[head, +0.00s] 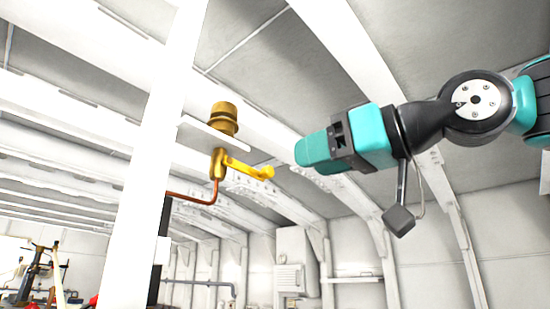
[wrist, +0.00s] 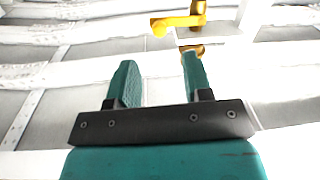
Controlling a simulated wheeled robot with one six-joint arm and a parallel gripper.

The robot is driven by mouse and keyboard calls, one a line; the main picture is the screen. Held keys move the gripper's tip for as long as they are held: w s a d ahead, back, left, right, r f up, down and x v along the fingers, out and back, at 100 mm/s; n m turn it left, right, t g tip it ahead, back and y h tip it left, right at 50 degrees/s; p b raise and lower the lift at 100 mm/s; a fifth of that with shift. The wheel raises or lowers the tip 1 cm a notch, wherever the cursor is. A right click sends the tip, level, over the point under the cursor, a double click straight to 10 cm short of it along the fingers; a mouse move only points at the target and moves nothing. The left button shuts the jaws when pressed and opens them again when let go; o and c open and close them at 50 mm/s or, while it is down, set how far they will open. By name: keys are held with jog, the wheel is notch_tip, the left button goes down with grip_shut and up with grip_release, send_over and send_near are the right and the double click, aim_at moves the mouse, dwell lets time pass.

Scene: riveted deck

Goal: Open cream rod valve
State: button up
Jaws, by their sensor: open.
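A brass valve (head: 218,163) with a yellow rod-shaped handle (head: 250,168) is mounted on a white bracket beside a white post. The handle points right and slightly down, ending in a rounded knob; it looks yellow rather than cream. My gripper (head: 312,150) is to the right of the handle, apart from it. In the wrist view, my gripper (wrist: 158,78) has its two teal fingers spread with nothing between them. The yellow handle (wrist: 178,22) lies beyond the fingertips at the top of that view; the valve's upper part is cut off by the frame edge.
A brass cap (head: 223,118) sits on the bracket above the valve. A copper pipe (head: 195,198) runs from the valve to the left, behind the white post (head: 155,170). White ribs line the ceiling and wall. The space between gripper and handle looks clear.

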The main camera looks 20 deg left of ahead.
aim_at(272, 172)
jog(key=p+x, duration=0.2)
jog(key=x, duration=0.4)
jog(key=shift+a+r+p, duration=0.2)
jog(key=shift+a+p, duration=0.1)
jog(key=shift+p, duration=0.1)
jog(key=shift+w+a+f, duration=0.15)
jog(key=shift+w+a, duration=0.15)
jog(key=shift+a, duration=0.35)
grip_shut()
